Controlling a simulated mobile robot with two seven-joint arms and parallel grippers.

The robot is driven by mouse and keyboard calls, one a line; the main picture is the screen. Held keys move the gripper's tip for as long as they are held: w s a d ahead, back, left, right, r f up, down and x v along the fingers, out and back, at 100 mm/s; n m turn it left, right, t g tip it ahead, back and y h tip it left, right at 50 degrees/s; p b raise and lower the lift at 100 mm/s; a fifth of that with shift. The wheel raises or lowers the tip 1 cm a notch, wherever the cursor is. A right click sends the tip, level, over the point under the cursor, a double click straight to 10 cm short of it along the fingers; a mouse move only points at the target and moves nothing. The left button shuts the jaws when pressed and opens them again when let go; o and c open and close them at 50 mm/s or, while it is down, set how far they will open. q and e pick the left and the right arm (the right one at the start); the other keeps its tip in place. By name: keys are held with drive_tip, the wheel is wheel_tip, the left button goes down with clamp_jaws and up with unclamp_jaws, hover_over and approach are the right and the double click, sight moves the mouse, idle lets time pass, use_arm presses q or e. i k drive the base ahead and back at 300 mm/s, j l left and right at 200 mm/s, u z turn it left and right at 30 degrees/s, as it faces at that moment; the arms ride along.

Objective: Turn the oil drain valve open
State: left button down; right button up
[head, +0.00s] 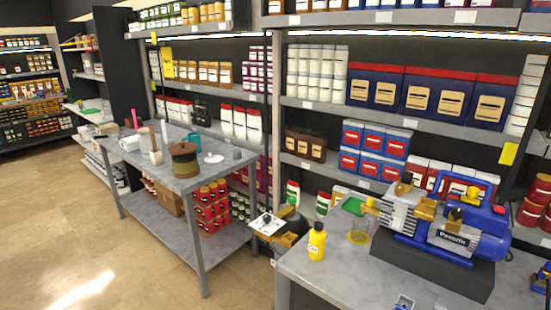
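A blue and grey vacuum pump (445,228) sits on a dark block on the right-hand grey table. A small yellow fitting (370,204) sticks out from the pump's left end and looks like the oil drain valve; whether it is open or shut is too small to tell. A clear beaker (360,233) with yellow liquid at its bottom stands below and just left of this fitting. More yellow fittings show on the pump's top and front.
A yellow oil bottle (317,241) stands left of the beaker. The front left of the pump table (330,270) is clear. A second grey table (190,180) holds a brown pot and small items. Stocked shelves (400,118) rise behind. Open floor (60,220) lies at left.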

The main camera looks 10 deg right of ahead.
sight(370, 201)
drive_tip(key=z, duration=1.65)
drive_tip(key=j, duration=0.5)
